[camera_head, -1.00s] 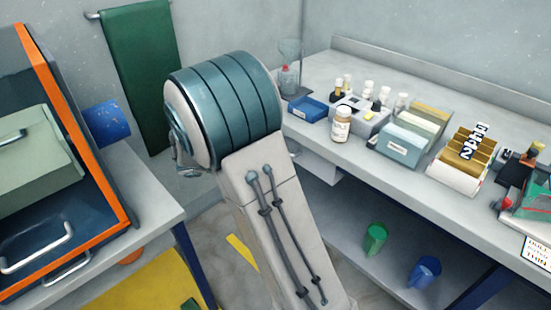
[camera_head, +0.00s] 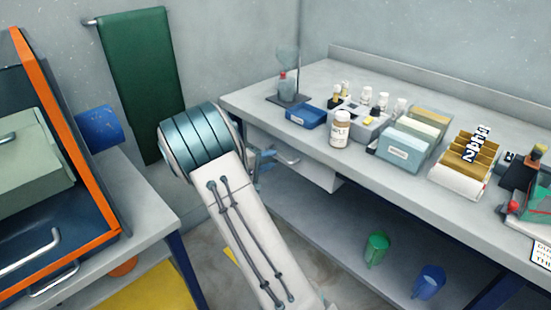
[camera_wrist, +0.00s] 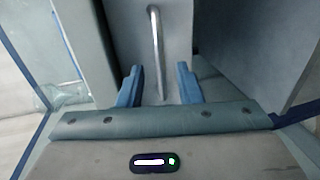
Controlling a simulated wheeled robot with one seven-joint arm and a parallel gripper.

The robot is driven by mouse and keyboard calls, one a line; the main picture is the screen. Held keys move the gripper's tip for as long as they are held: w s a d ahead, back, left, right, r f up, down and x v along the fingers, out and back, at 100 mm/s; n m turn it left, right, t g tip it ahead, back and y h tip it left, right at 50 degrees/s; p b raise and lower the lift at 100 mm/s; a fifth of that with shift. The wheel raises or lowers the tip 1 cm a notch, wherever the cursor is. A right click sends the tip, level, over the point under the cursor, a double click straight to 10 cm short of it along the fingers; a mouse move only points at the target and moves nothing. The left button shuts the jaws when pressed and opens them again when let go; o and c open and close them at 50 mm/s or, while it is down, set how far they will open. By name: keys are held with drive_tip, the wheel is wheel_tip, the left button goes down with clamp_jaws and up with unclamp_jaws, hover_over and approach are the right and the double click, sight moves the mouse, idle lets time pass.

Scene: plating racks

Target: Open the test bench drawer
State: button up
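The test bench drawer (camera_head: 318,176) is a pale grey box under the left end of the bench top in the head view, and looks shut. Its metal bar handle (camera_head: 287,158) shows just right of my gripper (camera_head: 263,163), which is partly hidden behind my arm. In the wrist view, the drawer front (camera_wrist: 178,30) fills the upper middle. The handle (camera_wrist: 155,42) runs up and down in the picture, its lower end in the gap between the two blue fingers of my gripper (camera_wrist: 159,80). The fingers are apart, and I see no contact with the handle.
The bench top (camera_head: 262,94) carries a blue tray (camera_head: 306,116), a labelled jar (camera_head: 340,130), small bottles and file boxes. An orange-edged cabinet (camera_head: 75,140) stands at left.

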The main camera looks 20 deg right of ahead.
drive_tip(key=x, duration=0.3)
drive_tip(key=shift+w+d, duration=0.1)
drive_tip(key=shift+d, duration=0.1)
